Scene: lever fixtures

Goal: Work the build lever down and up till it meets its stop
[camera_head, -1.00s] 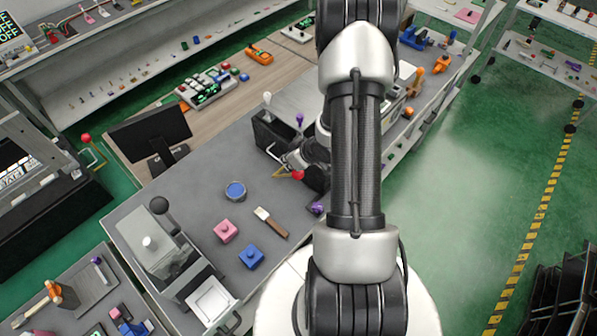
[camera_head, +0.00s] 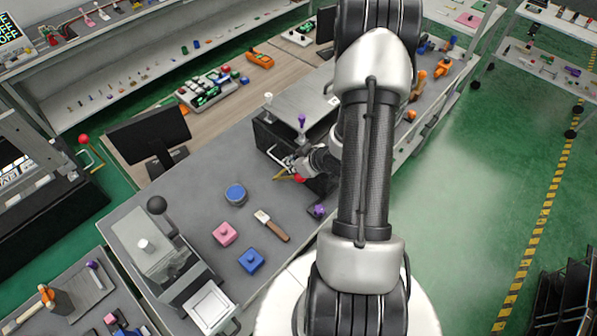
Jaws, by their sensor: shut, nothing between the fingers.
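A dark box fixture (camera_head: 268,140) with a grey top stands on the grey bench. A white-knobbed lever (camera_head: 268,98) and a purple-knobbed lever (camera_head: 301,120) rise from it. A red knob (camera_head: 299,178) with a yellow-orange piece sits by its front. I cannot tell which of these is the build lever. My gripper (camera_head: 287,163) is small in view, close in front of the box and just above the red knob; it is shut and appears empty. Whether it touches the box or a lever cannot be told. My arm hides part of the fixture's right side.
On the bench are a blue round tin (camera_head: 235,194), a pink block (camera_head: 224,233), a blue block (camera_head: 251,260), a brown-handled scraper (camera_head: 272,226) and a purple item (camera_head: 317,210). A black-knobbed lever fixture (camera_head: 157,206) stands at left. A monitor (camera_head: 148,135) stands behind.

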